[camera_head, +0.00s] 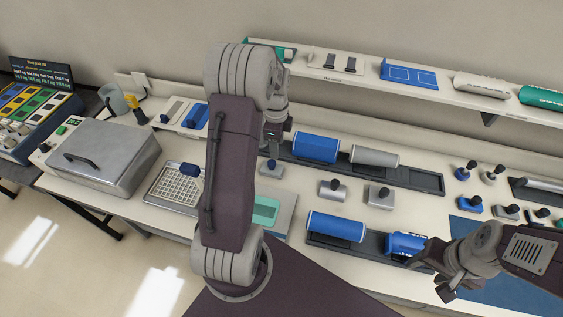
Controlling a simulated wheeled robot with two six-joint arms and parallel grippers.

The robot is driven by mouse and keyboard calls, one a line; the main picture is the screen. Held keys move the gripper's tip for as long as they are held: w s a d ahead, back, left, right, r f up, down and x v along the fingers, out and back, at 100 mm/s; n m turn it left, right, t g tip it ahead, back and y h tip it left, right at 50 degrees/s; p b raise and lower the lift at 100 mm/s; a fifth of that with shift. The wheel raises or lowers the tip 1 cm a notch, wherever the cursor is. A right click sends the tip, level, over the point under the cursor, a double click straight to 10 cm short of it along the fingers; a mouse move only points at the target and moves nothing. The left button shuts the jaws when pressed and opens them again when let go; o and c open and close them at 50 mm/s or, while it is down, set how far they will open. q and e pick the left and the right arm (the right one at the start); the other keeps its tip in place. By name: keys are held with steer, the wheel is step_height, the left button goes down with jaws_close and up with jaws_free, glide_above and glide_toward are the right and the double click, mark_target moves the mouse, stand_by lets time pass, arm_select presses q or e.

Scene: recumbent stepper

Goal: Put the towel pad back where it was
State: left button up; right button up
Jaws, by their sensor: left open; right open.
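I cannot tell for certain which thing is the towel pad. A flat teal pad (265,211) lies on a pale tray at the front of the bench, partly hidden by my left arm. A flat blue pad with pale outlines (408,74) lies on the wall shelf. My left gripper (280,130) is open above the back of the bench, partly hidden by its own arm, with nothing seen in it. My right gripper (428,272) is open and empty at the front right, beside a blue roll (405,243) in a dark tray; contact cannot be told.
Blue and grey rolls (374,157) lie in a dark tray (427,181) behind. Several small knobbed blocks (380,196) stand mid-bench. A metal lidded box (100,154) and a wire-mesh tray (175,188) are at left. The wall shelf (340,75) overhangs the back.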

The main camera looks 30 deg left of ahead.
arm_select(q)
steer(key=s+d+n+t+b, duration=0.1)
steer(key=s+d+n, duration=1.2)
steer(key=d+n, duration=0.1)
steer(key=shift+s+d+r, duration=0.15)
steer(key=shift+s+d, duration=0.1)
steer(key=shift+d, duration=0.35)
